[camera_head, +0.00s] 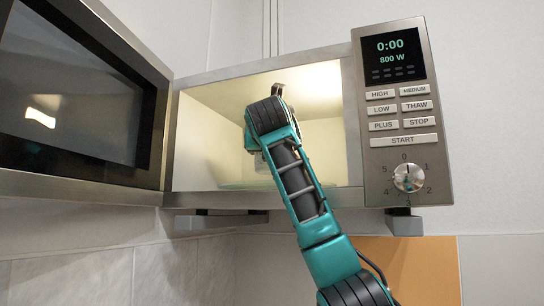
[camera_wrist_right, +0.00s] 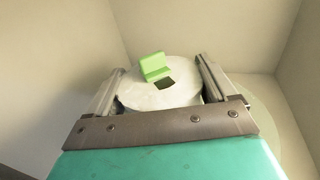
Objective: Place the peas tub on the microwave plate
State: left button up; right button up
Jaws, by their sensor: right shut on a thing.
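The tub (camera_wrist_right: 150,92), round and whitish with a green tab (camera_wrist_right: 155,67) and a dark square on top, is between the fingers of my right gripper (camera_wrist_right: 162,72) in the right wrist view. The gripper is shut on it inside the lit microwave. In the head view my teal right arm reaches in through the open front and mostly hides the gripper and tub. The pale round microwave plate (camera_head: 240,185) shows low in the cavity; part of it also shows right of the gripper in the wrist view (camera_wrist_right: 262,112). I cannot tell whether the tub touches it. My left gripper is out of view.
The microwave door (camera_head: 75,100) is swung open to the left. The control panel (camera_head: 402,110) reads 0:00 and 800 W, right of the opening. The cavity walls (camera_wrist_right: 65,55) stand close around the gripper. An orange tile (camera_head: 415,265) is on the wall below.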

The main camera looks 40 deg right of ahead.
aim_at(261, 167)
notch_tip(261, 167, down, 2)
jog(key=shift+f, duration=0.35)
jog(key=shift+f, duration=0.1)
jog(key=o, duration=1.1)
